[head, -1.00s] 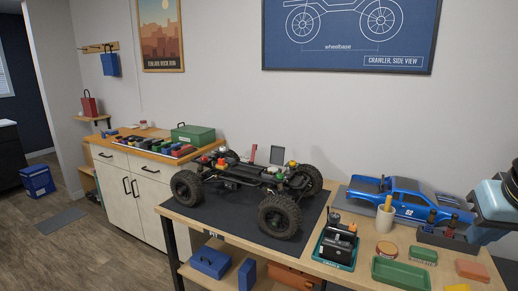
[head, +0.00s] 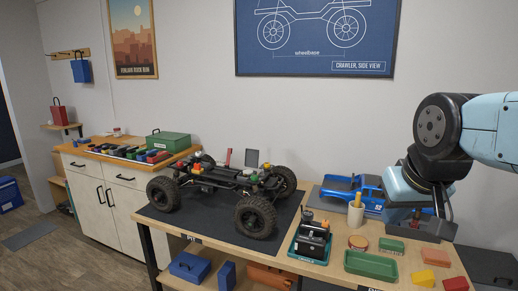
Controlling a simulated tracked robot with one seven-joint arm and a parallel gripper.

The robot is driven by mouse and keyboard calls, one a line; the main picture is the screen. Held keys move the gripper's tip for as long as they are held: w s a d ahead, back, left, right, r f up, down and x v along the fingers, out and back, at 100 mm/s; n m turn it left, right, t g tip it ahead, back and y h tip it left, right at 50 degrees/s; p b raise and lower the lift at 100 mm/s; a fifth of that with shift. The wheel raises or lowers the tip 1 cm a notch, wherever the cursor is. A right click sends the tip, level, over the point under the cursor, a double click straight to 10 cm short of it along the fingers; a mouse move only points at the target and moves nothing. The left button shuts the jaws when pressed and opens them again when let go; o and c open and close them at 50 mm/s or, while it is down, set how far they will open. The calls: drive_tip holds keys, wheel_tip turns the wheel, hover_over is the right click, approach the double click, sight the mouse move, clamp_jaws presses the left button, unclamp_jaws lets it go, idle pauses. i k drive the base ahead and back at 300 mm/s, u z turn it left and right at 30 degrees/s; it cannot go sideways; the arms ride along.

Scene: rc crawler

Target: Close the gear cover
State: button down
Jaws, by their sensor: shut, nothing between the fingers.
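The crawler chassis (head: 235,187), with large black tyres, stands on a dark mat on the workbench. A small grey panel (head: 251,157) stands upright at its far side, and a red upright piece (head: 228,156) is to its left. The grey panel may be the open gear cover; I cannot tell for sure at this size. My gripper (head: 413,213) hangs at the right, over the bench's rear right part, well apart from the chassis. It is shut and empty; its fingertips are hard to make out against the dark tray behind.
A blue truck body (head: 350,190) lies behind my gripper's left side. A side cabinet (head: 118,200) is at left.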

sight(251, 156)
drive_tip(key=u, duration=0.35)
drive_tip(key=i, duration=1)
drive_tip(key=z, duration=0.4)
